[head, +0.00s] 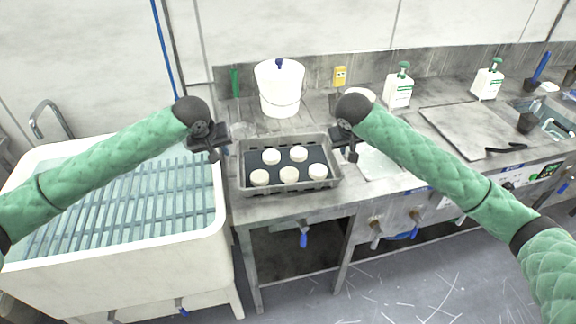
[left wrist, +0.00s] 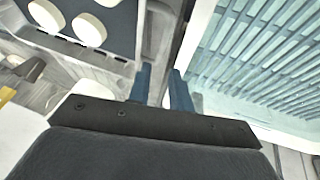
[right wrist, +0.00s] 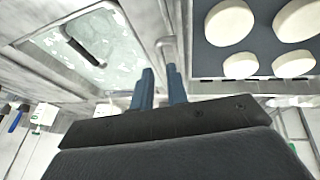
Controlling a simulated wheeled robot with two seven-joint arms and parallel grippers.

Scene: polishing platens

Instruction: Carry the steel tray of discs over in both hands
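In the right wrist view a grey bar runs between the fingers (right wrist: 160,88).
A white basin (head: 120,265) with a slatted rack is at the left. Pump bottles (head: 398,92), a flat grey plate (head: 468,128) and a shallow pale tray (head: 378,165) are to the right.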

